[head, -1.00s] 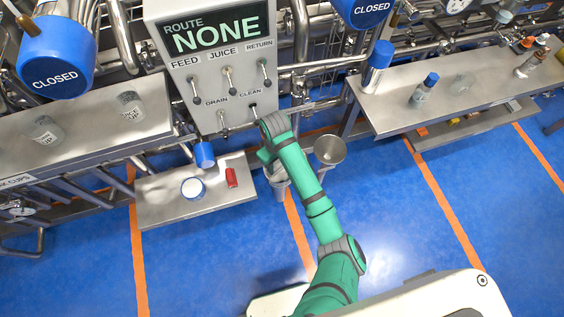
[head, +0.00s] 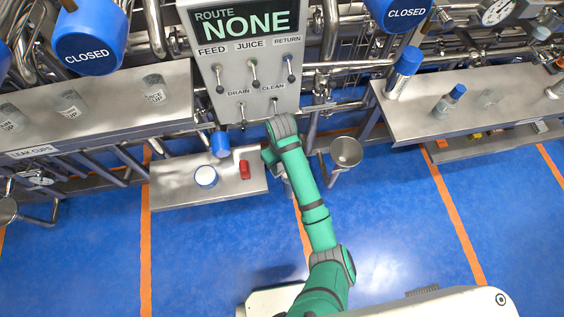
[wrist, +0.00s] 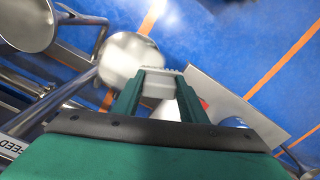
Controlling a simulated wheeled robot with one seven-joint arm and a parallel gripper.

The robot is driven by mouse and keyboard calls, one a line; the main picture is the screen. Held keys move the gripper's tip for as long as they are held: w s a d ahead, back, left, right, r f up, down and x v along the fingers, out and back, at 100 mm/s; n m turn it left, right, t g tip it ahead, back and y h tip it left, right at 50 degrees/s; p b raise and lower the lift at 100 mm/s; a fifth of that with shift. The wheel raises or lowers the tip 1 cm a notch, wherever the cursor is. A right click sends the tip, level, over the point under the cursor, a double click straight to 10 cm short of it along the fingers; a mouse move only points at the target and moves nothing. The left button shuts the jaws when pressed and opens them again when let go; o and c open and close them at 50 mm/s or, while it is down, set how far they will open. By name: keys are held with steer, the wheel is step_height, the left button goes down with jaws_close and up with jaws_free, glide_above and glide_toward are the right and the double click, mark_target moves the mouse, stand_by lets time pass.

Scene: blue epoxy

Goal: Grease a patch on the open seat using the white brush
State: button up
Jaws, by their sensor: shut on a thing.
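My gripper (wrist: 158,82) shows in the wrist view with its two green fingers shut on a white block with a ridged edge, which looks like the white brush (wrist: 160,90). In the head view the hand is mostly hidden behind my green arm, below the grey switch panel. A blurred pale round thing (wrist: 128,57) lies beyond the left fingertip in the wrist view; I cannot tell what it is or whether the brush touches it. I cannot pick out the open seat for certain. A white tub with a blue rim (head: 205,176) stands on the low shelf.
The low metal shelf (head: 165,198) also holds a red item (head: 244,169) and a blue cylinder (head: 220,145). The switch panel (head: 243,95) reads NONE. The blue floor is clear.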

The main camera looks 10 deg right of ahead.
steer(key=shift+s, duration=0.3)
steer(key=d, duration=1)
steer(key=shift+w+d, duration=0.25)
steer(key=shift+d, duration=0.1)
stand_by(0.5)
steer(key=shift+r, duration=0.1)
steer(key=shift+r, duration=2.95)
steer(key=shift+r, duration=1.5)
